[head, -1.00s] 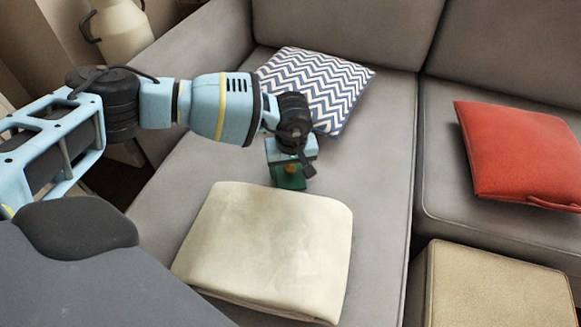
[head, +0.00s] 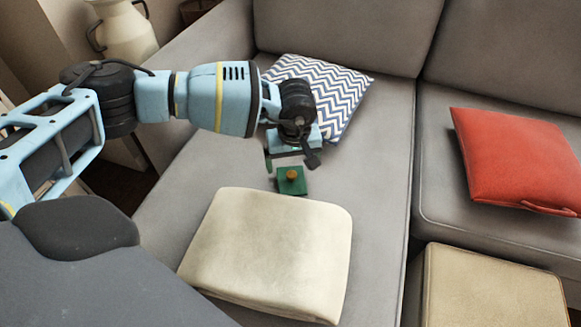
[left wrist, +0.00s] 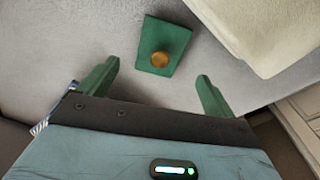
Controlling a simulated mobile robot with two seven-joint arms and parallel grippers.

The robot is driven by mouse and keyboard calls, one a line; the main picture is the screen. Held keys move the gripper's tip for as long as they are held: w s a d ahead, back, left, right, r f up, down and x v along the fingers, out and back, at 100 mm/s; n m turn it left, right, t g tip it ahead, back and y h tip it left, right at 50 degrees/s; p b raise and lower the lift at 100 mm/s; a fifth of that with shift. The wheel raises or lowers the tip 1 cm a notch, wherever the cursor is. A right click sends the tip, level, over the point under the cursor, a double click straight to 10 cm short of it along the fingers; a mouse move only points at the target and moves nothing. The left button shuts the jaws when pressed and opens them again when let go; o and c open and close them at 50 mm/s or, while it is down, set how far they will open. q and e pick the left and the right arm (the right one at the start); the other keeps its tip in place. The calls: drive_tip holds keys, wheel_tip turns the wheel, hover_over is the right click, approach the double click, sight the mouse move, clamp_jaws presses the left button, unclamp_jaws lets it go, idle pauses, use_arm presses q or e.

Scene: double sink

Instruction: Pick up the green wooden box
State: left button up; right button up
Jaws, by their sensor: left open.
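The green wooden box (head: 292,185) has a round golden-brown knob on top. It rests on the grey sofa seat, just behind the cream folded cushion. In the left wrist view the box (left wrist: 155,38) lies ahead of the fingertips, around the middle. My left gripper (head: 290,160) is above and just behind the box in the head view. Its two green fingers (left wrist: 158,82) are spread apart with nothing between them, and the box is clear of them. My right gripper is not in view.
The cream cushion (head: 270,250) lies close in front of the box. A zigzag-patterned pillow (head: 340,85) is behind my gripper. A red pillow (head: 515,155) and a tan ottoman (head: 490,290) are at the right. The seat right of the box is bare.

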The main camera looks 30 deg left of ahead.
use_arm(q)
wheel_tip(320, 180, up, 6)
drive_tip(key=p, duration=0.1)
drive_tip(key=shift+s+d, duration=0.25)
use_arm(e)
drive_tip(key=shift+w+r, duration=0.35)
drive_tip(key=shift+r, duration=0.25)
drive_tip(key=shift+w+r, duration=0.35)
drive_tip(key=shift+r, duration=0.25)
